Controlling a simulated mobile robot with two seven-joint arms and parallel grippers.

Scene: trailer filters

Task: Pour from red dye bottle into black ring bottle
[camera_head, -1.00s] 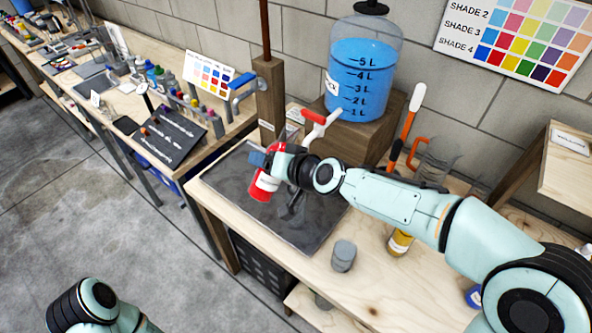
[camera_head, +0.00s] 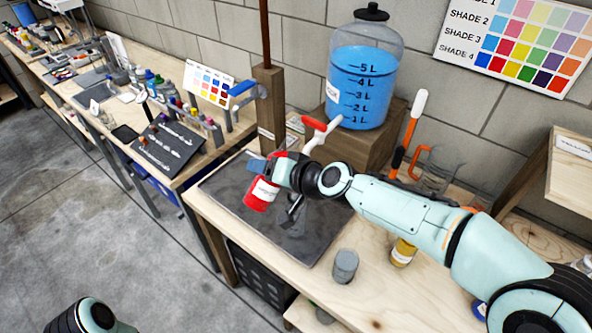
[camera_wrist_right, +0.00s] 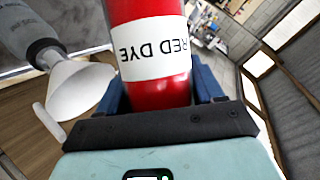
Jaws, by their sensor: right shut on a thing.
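The red dye bottle (camera_head: 260,197) is red with a white label and leans over the dark tray. In the right wrist view the bottle (camera_wrist_right: 157,90) fills the middle, its label reading RED DYE upside down. My right gripper (camera_head: 257,166) is shut on it; its blue fingers show on both sides in the wrist view.
The dark tray (camera_head: 310,247) lies on the wooden bench. A grey jar (camera_head: 345,265) and a yellow bottle (camera_head: 403,252) stand to its right. A large blue-filled jug (camera_head: 362,85) with a red-handled tap (camera_head: 314,124) rises behind my right arm. A wooden post (camera_head: 270,105) stands nearby.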

